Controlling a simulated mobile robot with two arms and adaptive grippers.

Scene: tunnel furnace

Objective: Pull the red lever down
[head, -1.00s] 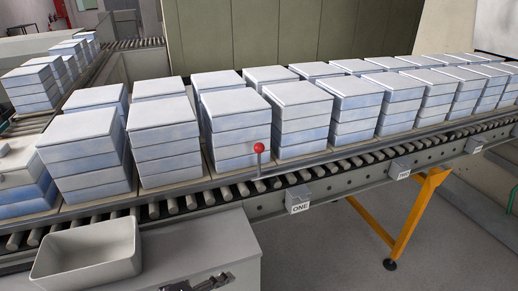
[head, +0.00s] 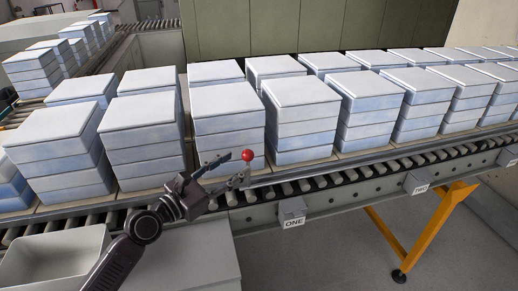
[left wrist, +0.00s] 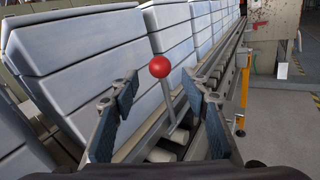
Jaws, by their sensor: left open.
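The red lever is a red ball knob (head: 248,155) on a thin grey rod at the near edge of the conveyor. In the left wrist view the red knob (left wrist: 159,67) stands upright on its rod, just beyond and between my fingers. My left gripper (head: 238,168) is open, with its fingertips close to the knob and rod. In the left wrist view its two dark finger pads (left wrist: 160,110) are spread apart with nothing gripped. I cannot tell whether a finger touches the rod. My right gripper is not in view.
Stacks of blue-white boxes (head: 226,120) stand on the roller conveyor (head: 330,178) close behind the lever. A grey box labelled ONE (head: 292,213) hangs below the conveyor edge. A beige bin (head: 60,258) is at the lower left. A yellow leg (head: 432,230) stands at right.

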